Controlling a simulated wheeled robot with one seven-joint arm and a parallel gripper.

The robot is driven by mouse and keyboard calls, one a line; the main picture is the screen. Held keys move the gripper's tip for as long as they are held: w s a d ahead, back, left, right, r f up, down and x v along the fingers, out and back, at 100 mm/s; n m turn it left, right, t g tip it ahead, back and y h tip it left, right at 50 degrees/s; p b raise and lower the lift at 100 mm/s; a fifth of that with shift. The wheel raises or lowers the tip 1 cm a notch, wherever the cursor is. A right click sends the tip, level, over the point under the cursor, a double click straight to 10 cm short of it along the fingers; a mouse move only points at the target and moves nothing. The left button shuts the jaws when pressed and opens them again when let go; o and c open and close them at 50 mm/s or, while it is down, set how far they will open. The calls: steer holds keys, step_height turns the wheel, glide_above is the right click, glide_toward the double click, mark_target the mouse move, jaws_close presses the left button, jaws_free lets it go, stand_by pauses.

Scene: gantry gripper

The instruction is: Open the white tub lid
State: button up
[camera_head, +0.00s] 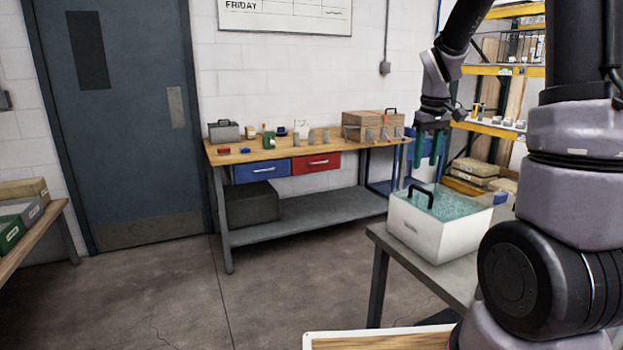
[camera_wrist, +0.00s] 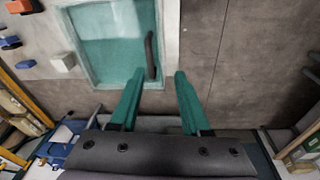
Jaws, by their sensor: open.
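The white tub (camera_head: 415,233) stands on a grey table at the right in the head view. Its teal see-through lid (camera_head: 456,205) lies flat across the top, with a black bar handle (camera_head: 419,193) near its left edge. In the wrist view the lid (camera_wrist: 112,45) fills the upper middle and the handle (camera_wrist: 151,55) is at its right side. My gripper (camera_head: 431,163) is open and empty, with teal fingers pointing down above the tub, apart from the handle. In the wrist view the handle lies just beyond my gripper (camera_wrist: 158,78), nearer the left finger.
A wooden workbench (camera_head: 240,154) with tools and boxes stands behind. Yellow shelving (camera_head: 495,130) is at the back right.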

steer(key=s+a+r+m+t+y, duration=0.1)
steer(key=s+a+r+m+t, duration=0.1)
steer(key=s+r, duration=0.4)
steer(key=s+a+r+m+t+y, duration=0.1)
steer(key=s+a+r+m+t, duration=0.2)
steer(key=s+r, duration=0.4)
steer(key=s+a+m, duration=0.1)
steer(key=s+a, duration=0.1)
steer(key=s, duration=0.5)
steer(key=shift+r, duration=0.25)
steer(key=shift+s+a+m, duration=0.2)
steer(key=shift+s+m, duration=0.2)
steer(key=shift+s, duration=0.05)
jaws_close()
steer(key=w+d+f+n+g+h, duration=0.2)
steer(key=w+f+n+g+h, duration=0.15)
steer(key=f+n, duration=0.3)
steer(key=w+d+f+n+g+h, duration=0.1)
steer(key=w+f+n+g+h, duration=0.25)
steer(key=f+n, duration=0.3)
steer(key=w+a+f+n+t+h, duration=0.55)
steer(key=w+f+n+h, duration=0.3)
steer(key=w+n, duration=0.4)
steer(key=f+x, duration=0.1)
steer(key=x, duration=0.8)
steer(key=shift+d+f+n+y, duration=0.15)
steer(key=shift+f+n+y, duration=0.1)
steer(key=shift+n+y, duration=0.2)
